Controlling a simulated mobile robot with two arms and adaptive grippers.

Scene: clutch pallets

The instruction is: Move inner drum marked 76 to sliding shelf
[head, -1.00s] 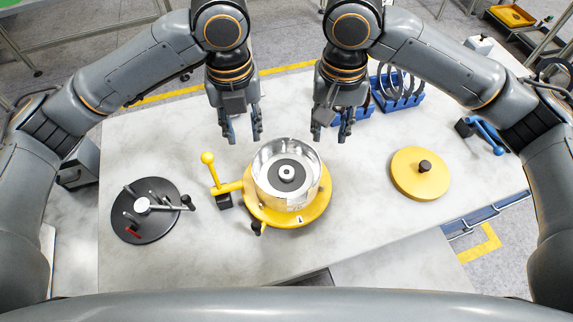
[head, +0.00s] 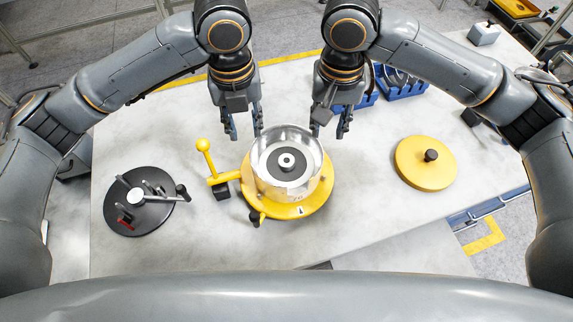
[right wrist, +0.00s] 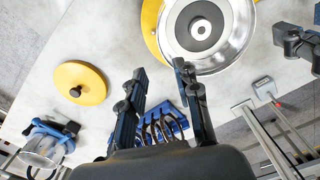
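A shiny silver drum (head: 318,168) with a dark ring and a light hub inside sits upright on a round yellow base (head: 262,207) in the middle of the table. No 76 is readable on it. It also shows at the top of the right wrist view (right wrist: 243,38). My left gripper (head: 243,133) is open and empty, pointing down by the drum's far left side. My right gripper (head: 328,130) is open and empty by its far right side; its spread fingers also show in the right wrist view (right wrist: 163,82). I cannot make out a sliding shelf.
A yellow lever (head: 205,147) stands left of the base. A black disc with a handle (head: 125,222) lies further left, a yellow lid with a black knob (head: 412,168) to the right. Blue racks (head: 402,92) stand behind my right gripper. A silver cylinder with blue handles (right wrist: 42,150) shows in the right wrist view.

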